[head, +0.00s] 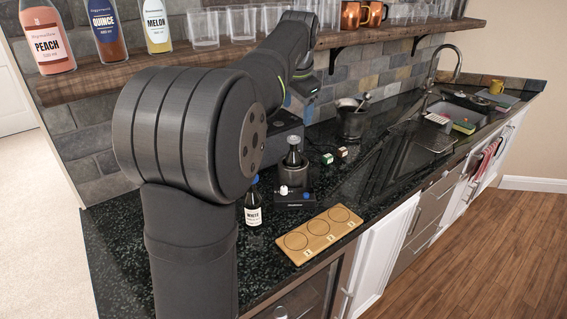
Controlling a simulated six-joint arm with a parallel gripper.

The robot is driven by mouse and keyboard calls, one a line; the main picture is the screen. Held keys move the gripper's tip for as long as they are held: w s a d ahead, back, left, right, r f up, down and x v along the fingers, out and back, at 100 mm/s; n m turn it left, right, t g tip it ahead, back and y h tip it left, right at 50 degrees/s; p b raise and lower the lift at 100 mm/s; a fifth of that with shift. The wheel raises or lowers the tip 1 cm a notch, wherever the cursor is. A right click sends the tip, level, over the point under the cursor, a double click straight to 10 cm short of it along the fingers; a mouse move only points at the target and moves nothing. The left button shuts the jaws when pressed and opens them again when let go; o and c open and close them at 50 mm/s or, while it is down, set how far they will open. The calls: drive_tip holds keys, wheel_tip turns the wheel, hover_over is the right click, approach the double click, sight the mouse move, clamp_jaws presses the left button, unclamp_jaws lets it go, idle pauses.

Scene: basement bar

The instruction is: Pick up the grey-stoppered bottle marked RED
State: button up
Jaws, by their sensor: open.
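No label reading RED is legible in the head view. A small dark bottle (293,157) with a dark or grey top stands upright on a round grey holder of a small black device (295,198); I cannot read any marking on it. A dark bottle marked WHITE (253,213) with a blue stopper stands upright on the counter, left of the device. My arm crosses in front of the shelf and reaches toward the back of the counter. I cannot make out my gripper's fingers; they are hidden or too small to tell.
A wooden board (320,236) with several round recesses lies at the counter's front edge. Two small cubes (341,152) and a dark mortar (352,122) stand farther back. A shelf (110,78) of bottles, glasses and copper mugs hangs above. The sink (459,110) is far right.

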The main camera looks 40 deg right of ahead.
sight(295, 148)
drive_tip(key=w+f+n+g+h, duration=0.2)
drive_tip(key=w, duration=0.4)
drive_tip(key=x, duration=1.1)
drive_tip(key=a+x, duration=0.1)
drive_tip(key=x, duration=0.5)
drive_tip(key=shift+s+f, duration=0.15)
drive_tip(key=shift+s, duration=0.05)
clamp_jaws()
